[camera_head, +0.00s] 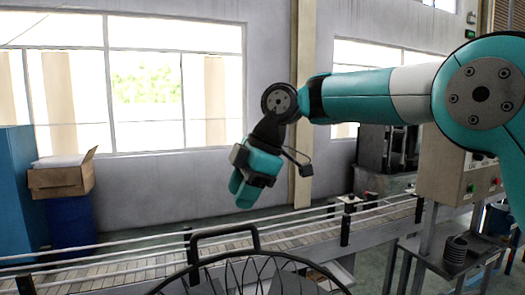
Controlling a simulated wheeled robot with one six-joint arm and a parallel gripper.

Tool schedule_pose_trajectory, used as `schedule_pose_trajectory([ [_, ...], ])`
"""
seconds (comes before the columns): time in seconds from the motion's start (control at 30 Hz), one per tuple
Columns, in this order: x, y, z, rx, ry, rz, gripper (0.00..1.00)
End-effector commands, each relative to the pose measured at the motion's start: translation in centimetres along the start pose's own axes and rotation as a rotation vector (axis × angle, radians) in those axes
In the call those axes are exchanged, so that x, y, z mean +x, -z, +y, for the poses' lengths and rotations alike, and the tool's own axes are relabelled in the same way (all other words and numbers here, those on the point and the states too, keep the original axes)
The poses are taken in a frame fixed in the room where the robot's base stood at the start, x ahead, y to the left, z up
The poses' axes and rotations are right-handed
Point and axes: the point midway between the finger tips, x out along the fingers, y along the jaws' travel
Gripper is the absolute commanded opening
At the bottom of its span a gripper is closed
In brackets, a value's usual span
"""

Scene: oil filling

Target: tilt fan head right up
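The fan head (300,261) shows at the bottom centre as the upper part of a round black wire guard. A black loop handle (224,230) stands on top of it. The lower part of the fan is cut off by the bottom edge, so its full tilt is hidden. My gripper (242,192), teal and black, hangs in the air above the handle, pointing down and slightly left. It appears apart from the fan. The fingers are seen at an angle and whether they are open or shut is not clear. Nothing shows held in it.
A conveyor with rails (130,262) runs behind the fan. A cardboard box (62,178) sits on a blue bin at left, beside a blue cabinet (18,190). A control box (450,170) and a small metal table with a coiled part (456,249) stand at right.

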Motion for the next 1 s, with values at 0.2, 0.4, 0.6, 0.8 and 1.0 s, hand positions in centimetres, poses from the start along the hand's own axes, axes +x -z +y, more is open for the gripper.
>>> schedule_pose_trajectory([
  [0.2,-6.2,0.2,0.2,0.0,0.0,-0.002,0.4],
  [0.4,-9.6,0.2,0.1,0.0,0.003,-0.001,0.4],
  [0.6,-10.6,0.0,0.0,0.001,0.004,-0.001,0.4],
  [0.8,-10.6,0.0,0.0,0.001,0.005,-0.001,0.4],
  [1.0,-10.1,0.0,-0.6,0.029,0.008,0.004,0.4],
])
